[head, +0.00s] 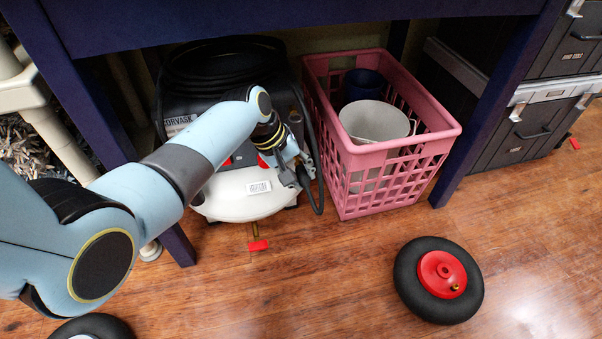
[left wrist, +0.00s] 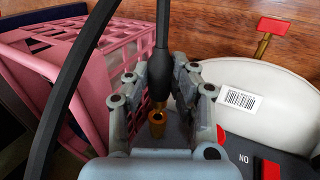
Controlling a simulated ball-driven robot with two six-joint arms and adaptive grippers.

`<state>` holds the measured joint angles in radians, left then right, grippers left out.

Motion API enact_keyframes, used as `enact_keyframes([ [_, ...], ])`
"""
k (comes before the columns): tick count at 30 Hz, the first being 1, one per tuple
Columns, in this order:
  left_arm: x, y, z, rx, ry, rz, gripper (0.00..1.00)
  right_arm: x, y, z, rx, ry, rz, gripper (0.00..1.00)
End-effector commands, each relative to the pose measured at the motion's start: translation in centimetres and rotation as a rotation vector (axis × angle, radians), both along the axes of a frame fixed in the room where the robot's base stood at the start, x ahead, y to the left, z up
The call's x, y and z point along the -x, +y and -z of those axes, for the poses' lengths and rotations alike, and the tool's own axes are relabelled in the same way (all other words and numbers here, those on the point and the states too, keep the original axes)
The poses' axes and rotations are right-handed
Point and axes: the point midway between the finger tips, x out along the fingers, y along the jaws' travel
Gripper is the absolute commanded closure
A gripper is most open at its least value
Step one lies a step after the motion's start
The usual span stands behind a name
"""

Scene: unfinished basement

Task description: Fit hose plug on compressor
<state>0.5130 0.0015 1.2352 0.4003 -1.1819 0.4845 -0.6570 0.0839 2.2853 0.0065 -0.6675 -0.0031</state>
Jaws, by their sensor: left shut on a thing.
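The compressor (head: 238,200) has a white tank with a barcode label and stands under the dark blue bench. It also shows in the left wrist view (left wrist: 265,85). My left gripper (head: 303,176) is beside the tank's right side. In the left wrist view my left gripper (left wrist: 162,78) is shut on the black hose plug (left wrist: 163,62). The black hose (left wrist: 82,70) loops past on the left. A brass socket (left wrist: 157,122) shows just beyond the plug's tip. Its dark mouth is visible, and the plug appears outside it. My right gripper is in neither view.
A pink basket (head: 390,165) with a white bucket (head: 375,122) and a blue cup stands close to the right of the gripper. The bench leg (head: 490,100) is beyond it.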

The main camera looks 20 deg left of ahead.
Motion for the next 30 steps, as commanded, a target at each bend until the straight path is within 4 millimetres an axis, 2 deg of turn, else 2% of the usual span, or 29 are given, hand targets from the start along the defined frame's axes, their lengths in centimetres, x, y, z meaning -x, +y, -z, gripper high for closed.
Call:
enact_keyframes([
  [30,0.0,-0.04,-0.04,0.0,0.0,0.0,1.0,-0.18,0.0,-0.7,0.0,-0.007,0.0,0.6],
])
